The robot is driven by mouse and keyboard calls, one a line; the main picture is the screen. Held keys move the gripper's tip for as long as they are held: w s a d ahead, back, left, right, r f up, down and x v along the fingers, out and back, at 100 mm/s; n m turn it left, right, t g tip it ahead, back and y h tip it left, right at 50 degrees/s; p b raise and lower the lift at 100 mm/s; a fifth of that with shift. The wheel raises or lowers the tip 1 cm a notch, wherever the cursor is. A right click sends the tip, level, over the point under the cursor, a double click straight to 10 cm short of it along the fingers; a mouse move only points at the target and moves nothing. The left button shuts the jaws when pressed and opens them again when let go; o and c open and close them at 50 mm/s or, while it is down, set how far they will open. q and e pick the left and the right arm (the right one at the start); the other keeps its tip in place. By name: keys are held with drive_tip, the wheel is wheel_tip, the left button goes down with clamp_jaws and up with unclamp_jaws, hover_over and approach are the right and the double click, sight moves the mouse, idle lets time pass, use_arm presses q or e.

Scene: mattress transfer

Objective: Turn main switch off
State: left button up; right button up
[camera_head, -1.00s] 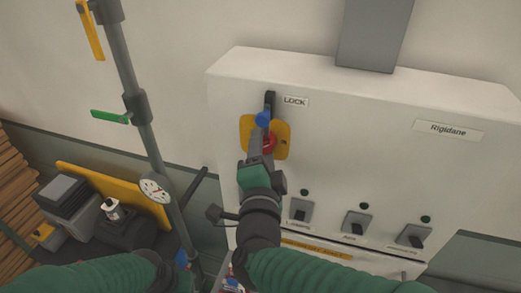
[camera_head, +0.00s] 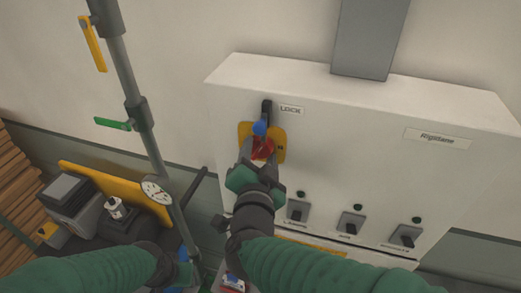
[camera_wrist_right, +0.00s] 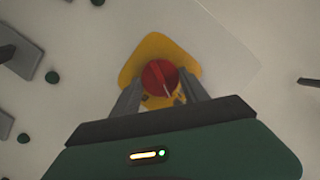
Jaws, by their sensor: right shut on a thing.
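The main switch is a red knob (camera_head: 263,148) on a yellow plate (camera_head: 244,132), at the upper left of a white cabinet's front. My right gripper (camera_head: 259,157) is shut on the red knob. In the right wrist view the grey fingers (camera_wrist_right: 160,95) stand on either side of the red knob (camera_wrist_right: 158,74), with the yellow plate (camera_wrist_right: 134,66) behind. A small blue part (camera_head: 259,128) shows just above the knob. My left gripper (camera_head: 186,271) is partly in view low in the head view; its fingers are unclear.
A grey pole with a gauge (camera_head: 156,190) stands to the left. Grey and black equipment (camera_head: 110,225) sits beyond it.

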drive_tip(key=n, duration=0.1)
drive_tip(key=n+g, duration=0.1)
drive_tip(key=n, duration=0.1)
drive_tip(key=n+h, duration=0.1)
drive_tip(key=shift+a+f+n, duration=0.15)
drive_tip(key=shift+f+n, duration=0.15)
idle(0.5)
drive_tip(key=o, duration=1)
drive_tip(key=shift+o, duration=1.3)
drive_tip(key=shift+r, duration=0.1)
drive_tip(key=shift+o, duration=0.5)
drive_tip(key=shift+w+a+r, duration=0.1)
drive_tip(key=shift+w, duration=0.1)
drive_tip(key=shift+s, duration=0.1)
